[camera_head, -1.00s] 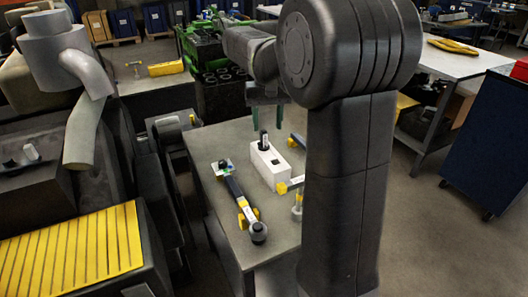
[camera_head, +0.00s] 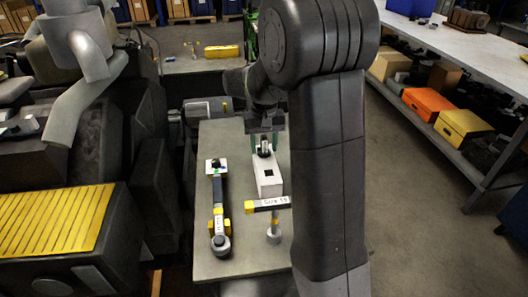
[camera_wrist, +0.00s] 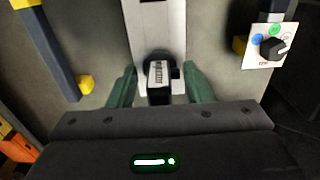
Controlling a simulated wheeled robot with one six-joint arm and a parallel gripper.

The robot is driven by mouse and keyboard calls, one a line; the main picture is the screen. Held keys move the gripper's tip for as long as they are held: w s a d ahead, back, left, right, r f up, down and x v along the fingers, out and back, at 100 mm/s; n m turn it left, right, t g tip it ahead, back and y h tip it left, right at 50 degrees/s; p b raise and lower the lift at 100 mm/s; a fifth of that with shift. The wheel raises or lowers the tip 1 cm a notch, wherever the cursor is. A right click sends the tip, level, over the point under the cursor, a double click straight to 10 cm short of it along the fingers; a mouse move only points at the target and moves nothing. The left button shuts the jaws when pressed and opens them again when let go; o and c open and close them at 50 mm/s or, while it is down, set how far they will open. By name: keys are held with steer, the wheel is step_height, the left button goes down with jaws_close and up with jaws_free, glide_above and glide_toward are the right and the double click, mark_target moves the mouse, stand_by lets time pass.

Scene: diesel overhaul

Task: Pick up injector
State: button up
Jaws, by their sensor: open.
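The injector (camera_head: 264,150) is a dark upright part standing in the far end of a white block (camera_head: 269,184) on the grey table. The near end of the block has an empty square hole. In the wrist view the injector (camera_wrist: 158,80) shows dark with a pale marked strip on it. My gripper (camera_head: 264,143) is over the far end of the block, pointing down. In the wrist view my gripper's green fingers (camera_wrist: 160,88) stand open on either side of the injector, with a gap visible on both sides. The injector's lower end is hidden in the block.
A long yellow-and-black tool (camera_head: 218,205) lies left of the block, with a small knob panel (camera_head: 215,166) at its far end. A labelled tool (camera_head: 268,205) lies just in front of the block. The engine (camera_head: 75,130) stands left of the grey table (camera_head: 245,252).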

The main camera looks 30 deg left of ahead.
jaws_close()
steer(key=shift+r, duration=0.15)
step_height(320, 180, up, 10)
steer(key=shift+f, duration=0.25)
steer(key=shift+r+p, duration=2.4)
steer(key=shift+r, duration=0.1)
